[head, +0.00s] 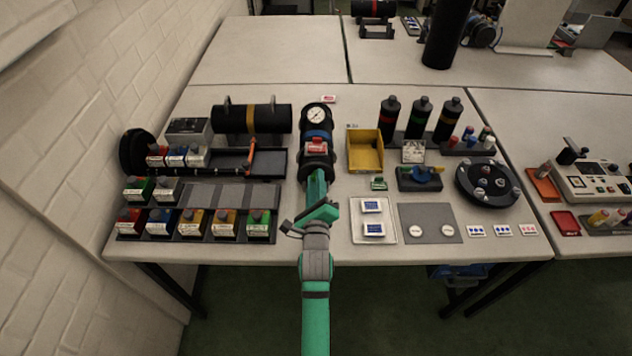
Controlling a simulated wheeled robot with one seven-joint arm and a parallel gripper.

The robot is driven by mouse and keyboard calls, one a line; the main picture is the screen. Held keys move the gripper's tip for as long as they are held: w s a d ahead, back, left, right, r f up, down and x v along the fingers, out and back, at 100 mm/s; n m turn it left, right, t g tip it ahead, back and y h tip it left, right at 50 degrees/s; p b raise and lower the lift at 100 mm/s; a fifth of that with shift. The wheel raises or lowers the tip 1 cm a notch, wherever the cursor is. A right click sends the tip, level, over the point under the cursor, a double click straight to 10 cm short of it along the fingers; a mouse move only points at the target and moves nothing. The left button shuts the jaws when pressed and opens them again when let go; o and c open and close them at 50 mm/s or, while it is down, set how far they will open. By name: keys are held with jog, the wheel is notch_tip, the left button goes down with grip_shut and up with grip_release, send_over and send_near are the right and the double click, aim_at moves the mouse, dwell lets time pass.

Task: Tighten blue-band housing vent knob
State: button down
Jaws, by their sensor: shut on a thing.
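The blue-band housing (318,135) is a black cylinder with a blue band, lying lengthwise on the table in the head view. A round white-faced gauge (317,114) sits at its far end. A red piece with a pale label (316,148) is on the housing just nearer than the band. My green gripper (316,172) reaches over the near end of the housing, its tips close to the red piece. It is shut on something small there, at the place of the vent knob. The tips cover the knob, so I cannot make out its shape or seating.
A black tray (277,170) with an orange-handled tool lies close left of the housing. A yellow bin (365,152) stands close right. Several dark bottles (418,118) stand farther right. A white tray (388,232) and a grey mat (430,209) lie near the front edge.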

jog(key=shift+w+m, duration=0.1)
jog(key=shift+m, duration=0.5)
jog(key=shift+d+f, duration=0.1)
jog(key=shift+d, duration=0.05)
jog(key=c, duration=1.6)
grip_release()
jog(key=shift+o, duration=0.2)
jog(key=shift+a, duration=0.2)
jog(key=s, duration=1.1)
